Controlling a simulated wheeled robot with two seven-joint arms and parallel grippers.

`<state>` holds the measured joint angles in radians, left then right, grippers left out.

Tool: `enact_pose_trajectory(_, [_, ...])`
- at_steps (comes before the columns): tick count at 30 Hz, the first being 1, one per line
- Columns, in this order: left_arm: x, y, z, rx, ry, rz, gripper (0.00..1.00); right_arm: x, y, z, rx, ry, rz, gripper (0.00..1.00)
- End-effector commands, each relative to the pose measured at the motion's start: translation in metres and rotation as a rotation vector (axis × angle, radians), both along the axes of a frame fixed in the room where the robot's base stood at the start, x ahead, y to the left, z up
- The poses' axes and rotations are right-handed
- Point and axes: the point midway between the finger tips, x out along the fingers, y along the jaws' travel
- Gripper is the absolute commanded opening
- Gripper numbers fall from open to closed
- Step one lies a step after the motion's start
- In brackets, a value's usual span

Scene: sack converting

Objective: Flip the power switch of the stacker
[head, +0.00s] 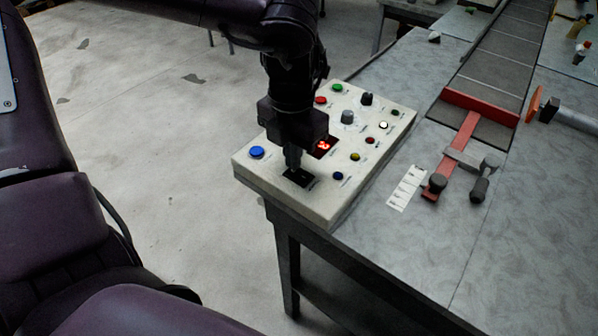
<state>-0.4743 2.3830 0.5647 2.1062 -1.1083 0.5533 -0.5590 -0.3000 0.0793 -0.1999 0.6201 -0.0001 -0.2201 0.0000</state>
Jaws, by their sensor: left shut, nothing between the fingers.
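A black switch plate (301,178) lies near the panel's front edge. My left gripper (293,165) points down over this plate, its fingertips shut with nothing between them. The tips are at or just above the plate; I cannot tell whether they touch. They hide part of the plate, so the switch's position cannot be told. My right gripper is not in view.
A blue button (257,152) is left of the gripper, and a dark blue one (338,176) right of it. A red T-shaped stop with a clamp (462,150) stands on the table (400,262) by a conveyor (497,55). A white label card (407,187) lies nearby. Open floor lies left.

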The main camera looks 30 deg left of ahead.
Motion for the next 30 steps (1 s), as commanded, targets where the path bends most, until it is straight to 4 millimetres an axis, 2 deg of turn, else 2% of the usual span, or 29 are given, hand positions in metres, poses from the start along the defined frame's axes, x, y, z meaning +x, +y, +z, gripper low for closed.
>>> enact_pose_trajectory(20, [0.000,0.000,-0.011,0.001,0.000,0.000,0.00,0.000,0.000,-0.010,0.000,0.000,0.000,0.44])
enact_pose_trajectory(25, [0.000,0.000,-0.007,0.001,0.000,0.000,0.00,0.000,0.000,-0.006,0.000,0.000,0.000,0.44])
enact_pose_trajectory(30, [0.000,0.000,0.006,0.001,-0.001,0.000,0.00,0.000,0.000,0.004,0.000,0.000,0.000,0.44])
